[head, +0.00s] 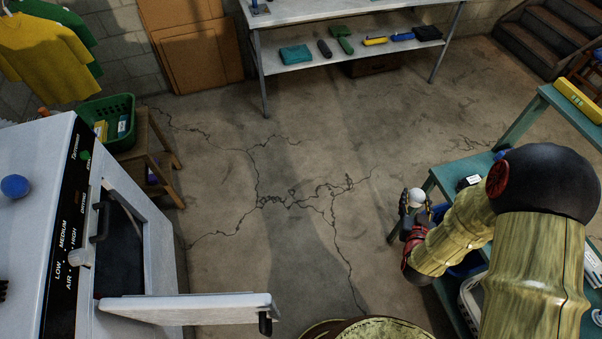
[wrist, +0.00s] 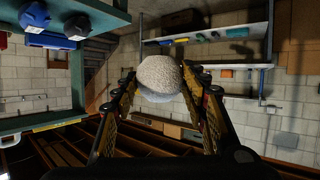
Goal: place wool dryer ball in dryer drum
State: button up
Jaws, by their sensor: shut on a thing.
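My gripper (head: 416,209) is shut on the wool dryer ball (head: 416,196), a pale round ball held above the floor, left of the green shelf unit. In the wrist view the ball (wrist: 159,76), with a fuzzy whitish surface, sits between the two fingertips of my gripper (wrist: 161,84). The white dryer (head: 150,230) stands at the left in the head view, with its control panel on top. Its door (head: 190,307) is swung open toward the right. The drum opening (head: 120,255) looks dark, and its inside is mostly hidden.
A blue ball (head: 15,186) lies on the dryer's top. A wooden stool (head: 158,152) with a green basket (head: 112,115) stands behind the dryer. A green shelf unit (head: 520,122) is at the right. The cracked floor (head: 290,190) between is clear. A workbench (head: 345,12) stands at the back.

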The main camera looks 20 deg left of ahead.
aim_at(128, 291)
jog(key=i+j+u, duration=0.15)
jog(key=u, duration=0.3)
jog(key=i+u, duration=0.15)
jog(key=u, duration=0.25)
jog(key=i+j+u, duration=0.1)
jog(key=u, duration=0.35)
jog(key=i+u, duration=0.25)
jog(key=u, duration=0.15)
jog(key=i+l+u, duration=0.1)
jog(key=u, duration=0.35)
jog(key=i+l+u, duration=0.15)
jog(key=u, duration=0.25)
